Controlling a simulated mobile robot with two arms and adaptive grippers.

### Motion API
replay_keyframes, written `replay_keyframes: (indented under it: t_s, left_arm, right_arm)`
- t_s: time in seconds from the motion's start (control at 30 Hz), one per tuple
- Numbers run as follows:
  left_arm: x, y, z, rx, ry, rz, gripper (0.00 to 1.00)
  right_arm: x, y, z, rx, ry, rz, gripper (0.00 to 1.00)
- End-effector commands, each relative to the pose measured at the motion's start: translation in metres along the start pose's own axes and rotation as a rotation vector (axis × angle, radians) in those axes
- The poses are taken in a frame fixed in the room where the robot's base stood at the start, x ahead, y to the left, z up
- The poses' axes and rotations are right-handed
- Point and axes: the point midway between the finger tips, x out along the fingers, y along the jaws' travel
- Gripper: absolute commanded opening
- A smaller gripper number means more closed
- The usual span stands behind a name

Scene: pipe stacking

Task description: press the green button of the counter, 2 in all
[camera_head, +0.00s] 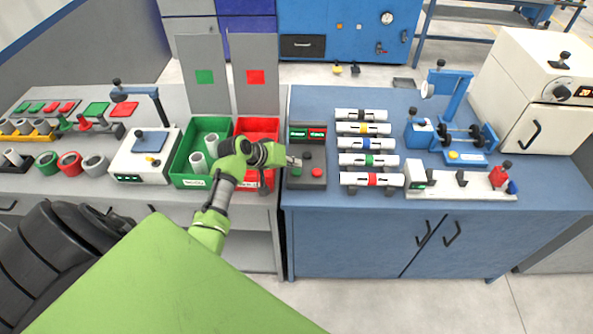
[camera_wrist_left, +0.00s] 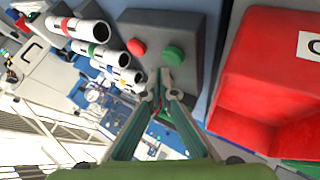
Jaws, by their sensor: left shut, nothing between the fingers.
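The counter (camera_head: 306,181) is a dark grey box on the blue bench, with green and red displays at its back. Its green button (camera_wrist_left: 174,55) and red button (camera_wrist_left: 137,47) show side by side in the left wrist view. In the head view the red button (camera_head: 317,172) is visible; the green one is hard to make out beside my gripper. My left gripper (camera_head: 293,162) is shut and empty over the counter's left side. In the wrist view its fingertips (camera_wrist_left: 163,82) appear just below the green button; I cannot tell whether they touch the box. My right gripper is out of view.
Left of the counter stand a red bin (camera_head: 258,125) and a green bin (camera_head: 189,148) holding pipes. Several white pipes with coloured bands (camera_head: 361,114) lie in a row to the right. A white fixture (camera_head: 460,187) stands farther right. The front bench edge is clear.

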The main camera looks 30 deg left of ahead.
Motion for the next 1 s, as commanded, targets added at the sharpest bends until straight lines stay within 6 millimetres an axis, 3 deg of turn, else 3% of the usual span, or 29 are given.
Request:
replay_keyframes:
  t_s: [1.0]
  left_arm:
    - [0.0083, -0.0061, 0.0062, 0.000, 0.000, 0.000, 0.00]
  right_arm:
    - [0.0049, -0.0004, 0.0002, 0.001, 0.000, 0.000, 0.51]
